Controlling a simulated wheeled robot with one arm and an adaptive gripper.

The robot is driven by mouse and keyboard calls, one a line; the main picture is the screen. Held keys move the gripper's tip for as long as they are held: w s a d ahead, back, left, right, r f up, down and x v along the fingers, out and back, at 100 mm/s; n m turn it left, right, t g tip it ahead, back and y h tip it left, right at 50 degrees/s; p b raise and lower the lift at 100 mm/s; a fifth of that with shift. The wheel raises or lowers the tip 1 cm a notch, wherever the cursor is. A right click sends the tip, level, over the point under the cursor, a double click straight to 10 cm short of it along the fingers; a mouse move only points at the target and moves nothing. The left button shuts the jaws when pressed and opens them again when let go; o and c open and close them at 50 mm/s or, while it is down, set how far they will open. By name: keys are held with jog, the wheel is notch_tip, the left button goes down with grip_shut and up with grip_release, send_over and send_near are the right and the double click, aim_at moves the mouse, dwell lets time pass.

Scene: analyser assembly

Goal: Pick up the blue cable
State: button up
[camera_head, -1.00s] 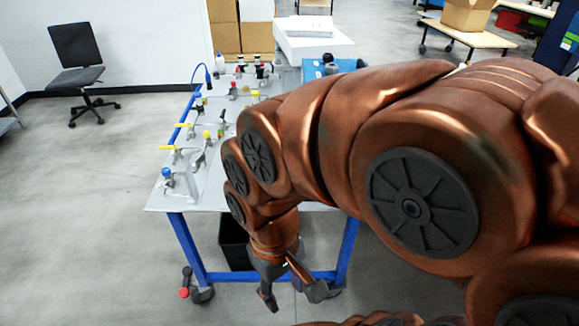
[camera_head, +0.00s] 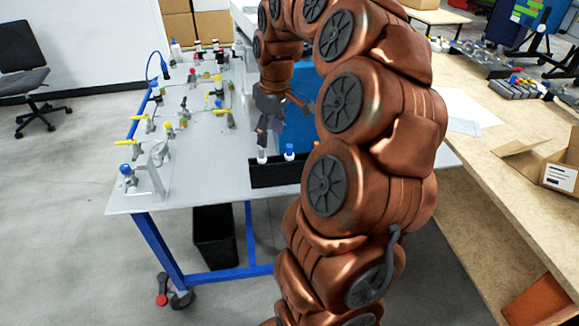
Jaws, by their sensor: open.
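The blue cable (camera_head: 148,67) stands up as a thin loop at the far left of the table, with a dark blue connector (camera_head: 164,70) at its end. My gripper (camera_head: 286,122) hangs open, pointing down, above the right part of the table. It is well to the right of the cable and apart from it. My copper arm hides the right part of the table.
The grey table (camera_head: 210,182) carries several valves with yellow handles (camera_head: 126,142) on its left. A black holder (camera_head: 275,173) with blue-capped parts stands below my gripper. A wooden bench (camera_head: 490,160) with an open cardboard box (camera_head: 540,160) is at the right.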

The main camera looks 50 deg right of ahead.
send_over(290, 145)
notch_tip(290, 145, down, 2)
jog(key=shift+s+f+b, duration=0.1)
jog(key=shift+s+b, duration=0.05)
jog(key=shift+b, duration=0.15)
jog(key=shift+d+f, duration=0.1)
jog(key=shift+d, duration=0.05)
jog(key=shift+w+a+f+p, duration=0.1)
jog(key=shift+f+p, duration=0.45)
jog(key=shift+f, duration=1.3)
jog(key=shift+w+a+f+p, duration=0.1)
jog(key=shift+f+p, duration=0.45)
jog(key=shift+f, duration=1.3)
grip_shut()
